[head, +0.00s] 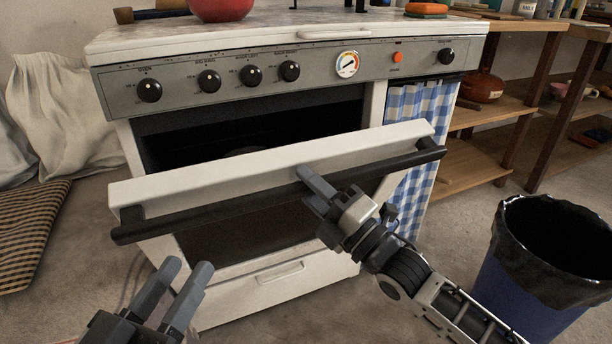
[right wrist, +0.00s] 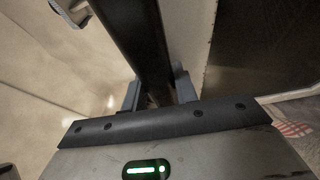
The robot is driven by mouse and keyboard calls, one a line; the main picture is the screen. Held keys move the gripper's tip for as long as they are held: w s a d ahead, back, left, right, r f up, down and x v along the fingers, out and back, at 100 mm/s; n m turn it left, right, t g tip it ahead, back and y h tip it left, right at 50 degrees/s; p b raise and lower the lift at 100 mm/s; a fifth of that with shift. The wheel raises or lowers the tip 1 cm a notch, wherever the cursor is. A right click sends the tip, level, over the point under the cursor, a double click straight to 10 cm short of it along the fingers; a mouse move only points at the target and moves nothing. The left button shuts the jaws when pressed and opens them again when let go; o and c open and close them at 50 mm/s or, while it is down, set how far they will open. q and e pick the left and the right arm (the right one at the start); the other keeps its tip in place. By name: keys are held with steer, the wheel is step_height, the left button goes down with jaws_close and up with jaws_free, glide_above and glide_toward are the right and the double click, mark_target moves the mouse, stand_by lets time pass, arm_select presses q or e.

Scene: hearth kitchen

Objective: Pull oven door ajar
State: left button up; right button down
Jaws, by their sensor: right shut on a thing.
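The white oven door (head: 275,157) is tilted open at the top, with the dark oven cavity (head: 240,128) showing behind it. A black bar handle (head: 215,208) runs along the front of the door. My right gripper (head: 317,190) is at the handle, right of its middle, and is shut on it. In the right wrist view the dark handle (right wrist: 135,45) passes between the two fingers (right wrist: 158,92). My left gripper (head: 180,290) is low in front of the oven, apart from the door, with its two fingers spread and nothing between them.
A blue bin (head: 525,300) with a black liner stands on the floor at the right. A checked blue curtain (head: 415,130) hangs beside the oven, with wooden shelves (head: 490,110) further right. A red pot (head: 220,8) is on the stove top.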

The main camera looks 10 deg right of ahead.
steer(key=shift+d+f, duration=0.1)
steer(key=c, duration=1.1)
jaws_free()
steer(key=shift+s+d, duration=0.1)
steer(key=shift+s, duration=0.05)
arm_select(q)
steer(key=f+g+p, duration=0.1)
steer(key=s+f+n+g+p, duration=0.1)
steer(key=s+f+n+g+y+p, duration=0.1)
steer(key=f, duration=0.1)
steer(key=shift+d, duration=0.25)
arm_select(e)
steer(key=v, duration=1.5)
steer(key=shift+s+d, duration=0.2)
steer(key=shift+s, duration=0.05)
